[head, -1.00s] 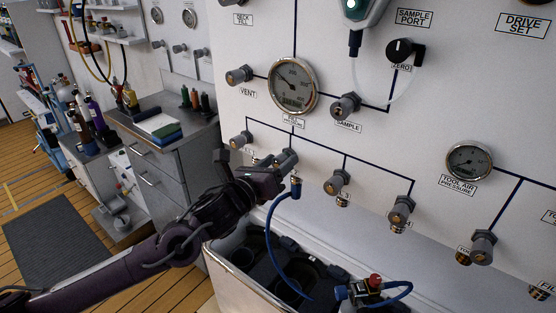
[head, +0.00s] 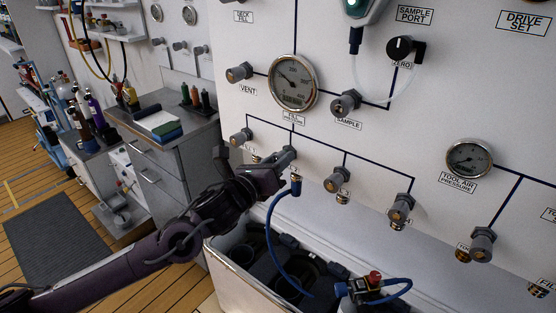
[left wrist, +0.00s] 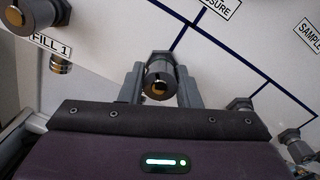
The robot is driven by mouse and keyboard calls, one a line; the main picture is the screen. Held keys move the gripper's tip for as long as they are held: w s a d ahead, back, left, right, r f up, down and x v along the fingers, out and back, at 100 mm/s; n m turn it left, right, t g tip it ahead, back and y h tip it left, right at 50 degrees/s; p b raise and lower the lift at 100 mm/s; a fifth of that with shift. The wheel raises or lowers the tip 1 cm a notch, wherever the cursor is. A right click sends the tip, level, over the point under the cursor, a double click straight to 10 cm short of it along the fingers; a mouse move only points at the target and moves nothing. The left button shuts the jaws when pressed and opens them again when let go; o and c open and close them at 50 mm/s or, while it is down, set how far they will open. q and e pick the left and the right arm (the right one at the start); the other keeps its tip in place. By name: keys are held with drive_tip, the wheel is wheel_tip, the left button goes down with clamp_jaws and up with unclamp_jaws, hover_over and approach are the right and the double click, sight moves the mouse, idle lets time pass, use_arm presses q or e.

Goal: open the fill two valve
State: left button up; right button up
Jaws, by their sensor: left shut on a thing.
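The fill two valve (head: 289,152) is a grey knob on the white panel, second from the left in the lower row of knobs. My left gripper (head: 283,163) is at this valve, with its fingers on either side of the knob. In the left wrist view the knob (left wrist: 158,78) sits between the two grey fingertips (left wrist: 159,88), with a brass centre facing the camera. The gripper is shut on it. Its label is hidden in the head view by the gripper. My right gripper is not in view.
The fill 1 knob (head: 240,138) is close on the left and the third knob (head: 337,181) on the right. A blue hose (head: 269,232) hangs just right of the gripper, above an open bin (head: 232,273). A fill pressure gauge (head: 293,83) is above.

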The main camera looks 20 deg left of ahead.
use_arm(q)
drive_tip(key=n, duration=0.4)
drive_tip(key=shift+p, duration=0.3)
drive_tip(key=n+p, duration=0.1)
drive_tip(key=n, duration=0.2)
drive_tip(key=shift+n, duration=0.3)
drive_tip(key=n+p, duration=0.1)
drive_tip(key=n, duration=0.2)
drive_tip(key=shift+g+p, duration=0.3)
drive_tip(key=shift+p, duration=0.1)
drive_tip(key=n+p, duration=0.2)
drive_tip(key=n, duration=0.1)
drive_tip(key=shift+n, duration=0.4)
drive_tip(key=n+p, duration=0.2)
drive_tip(key=n, duration=0.1)
drive_tip(key=shift+n+h, duration=0.3)
drive_tip(key=shift+h, duration=0.1)
drive_tip(key=n+p, duration=0.3)
drive_tip(key=n, duration=0.1)
drive_tip(key=n+p, duration=0.2)
drive_tip(key=n, duration=0.2)
drive_tip(key=shift+n+h+p, duration=0.3)
drive_tip(key=shift+n+p, duration=0.05)
drive_tip(key=shift+n, duration=0.05)
drive_tip(key=shift+f+n+p, duration=0.1)
drive_tip(key=shift+n+p, duration=0.35)
drive_tip(key=shift+n, duration=0.45)
